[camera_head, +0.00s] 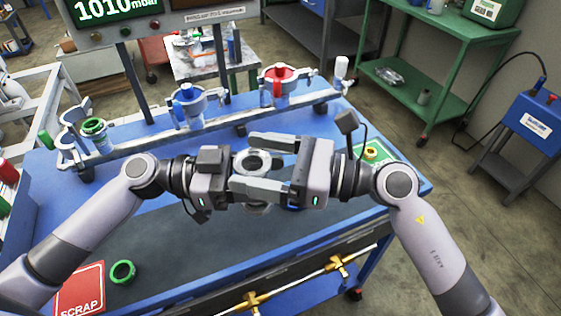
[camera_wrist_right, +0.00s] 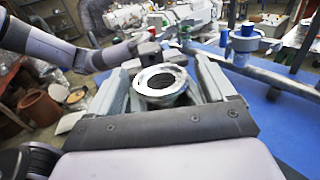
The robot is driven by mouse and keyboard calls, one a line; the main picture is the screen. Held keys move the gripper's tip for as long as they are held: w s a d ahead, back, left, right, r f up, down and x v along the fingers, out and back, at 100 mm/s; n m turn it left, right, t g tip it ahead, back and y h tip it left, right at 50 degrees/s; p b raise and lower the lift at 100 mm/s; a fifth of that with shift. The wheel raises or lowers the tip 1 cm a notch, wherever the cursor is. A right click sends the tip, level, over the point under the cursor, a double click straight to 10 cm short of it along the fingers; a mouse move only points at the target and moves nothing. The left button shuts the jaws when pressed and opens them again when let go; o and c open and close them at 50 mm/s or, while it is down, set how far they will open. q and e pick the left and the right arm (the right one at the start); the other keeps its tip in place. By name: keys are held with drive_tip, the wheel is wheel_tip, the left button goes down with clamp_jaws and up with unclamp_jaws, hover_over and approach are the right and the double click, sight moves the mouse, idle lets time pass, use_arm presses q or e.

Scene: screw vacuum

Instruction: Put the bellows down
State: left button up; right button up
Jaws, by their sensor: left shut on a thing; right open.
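The bellows (camera_head: 254,208) is a silvery part with a round flange at its top, held above the dark mat (camera_head: 190,235) on the blue workbench. My left gripper (camera_head: 249,165) is shut on it from the left side; its fingertips are mostly hidden. My right gripper (camera_head: 241,162) reaches in from the right and is open, with one finger on each side of the bellows. In the right wrist view, the bellows' bright top flange (camera_wrist_right: 160,97) sits between the open right fingers. The bellows' lower part is partly hidden by the near right finger.
Behind the grippers, a rail carries fittings with a green ring (camera_head: 93,127), a blue-topped part (camera_head: 188,95) and a red-topped part (camera_head: 279,74). A green ring (camera_head: 122,272) lies beside the red SCRAP plate (camera_head: 80,287). A green card (camera_head: 377,151) lies at right.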

drive_tip(key=shift+a, duration=0.1)
drive_tip(key=c, duration=1.2)
use_arm(q)
drive_tip(key=o, duration=1.3)
